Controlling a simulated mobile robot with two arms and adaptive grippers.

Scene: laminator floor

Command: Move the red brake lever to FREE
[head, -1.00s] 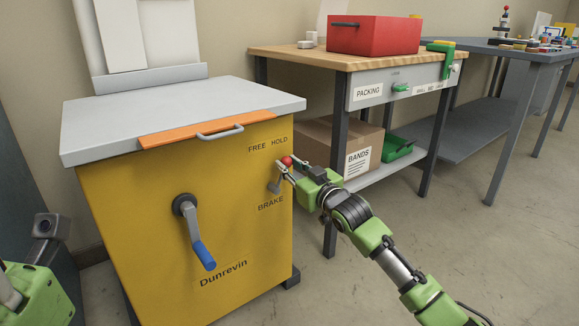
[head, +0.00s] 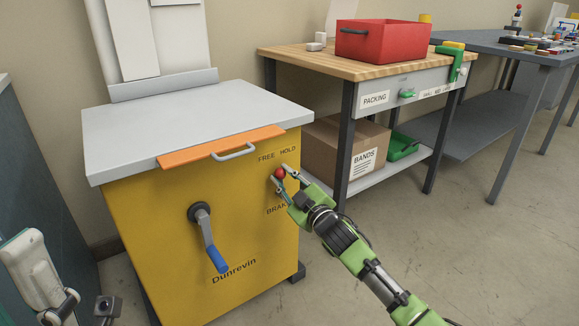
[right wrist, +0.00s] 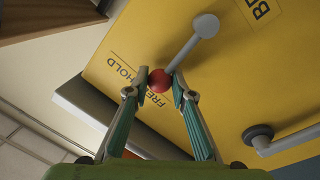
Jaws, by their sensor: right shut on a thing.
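The red ball knob (head: 279,173) of the brake lever is on the front of the yellow machine (head: 150,230), above the word BRAKE. The knob sits below and between the printed words FREE and HOLD, with the lever near upright. My right gripper (head: 282,172) is shut on the knob, one finger on each side. In the right wrist view the knob (right wrist: 160,81) shows between the fingertips (right wrist: 160,85), with the grey lever arm (right wrist: 184,51) running up to its round pivot. My left gripper's fingers are not in view; only part of that arm shows at lower left.
A crank with a blue handle (head: 217,259) sticks out left of the lever. An orange bar with a grey handle (head: 234,151) runs along the machine's top edge. A packing bench (head: 300,62) with a red bin (head: 383,42) stands to the right. Floor at lower right is open.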

